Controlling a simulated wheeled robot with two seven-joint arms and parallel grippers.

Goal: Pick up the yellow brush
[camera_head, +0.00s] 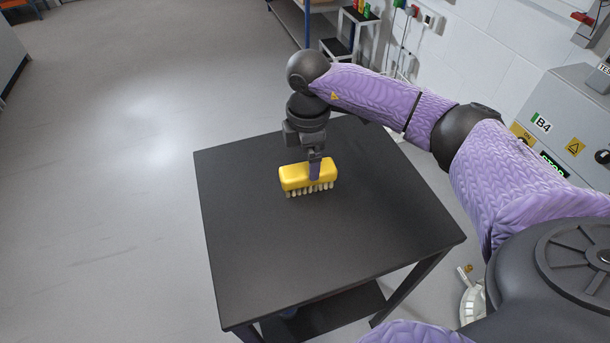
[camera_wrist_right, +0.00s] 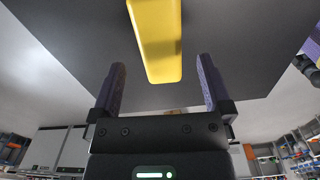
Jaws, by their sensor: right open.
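The yellow brush (camera_head: 295,178) sits on the black table (camera_head: 335,240), its pale bristles facing down. My right gripper (camera_head: 314,170) comes down from above at the brush, with a purple finger in front of its near side. In the right wrist view the brush (camera_wrist_right: 157,40) lies ahead, between the lines of the two purple fingers (camera_wrist_right: 160,88). The fingers are spread apart, with a gap on each side of the brush. My left gripper is in neither view.
The rest of the tabletop is bare. A grey cabinet marked B4 (camera_head: 555,120) stands at the right by the white wall. A small step stand (camera_head: 350,35) is behind the table. Open floor (camera_head: 110,200) lies to the left.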

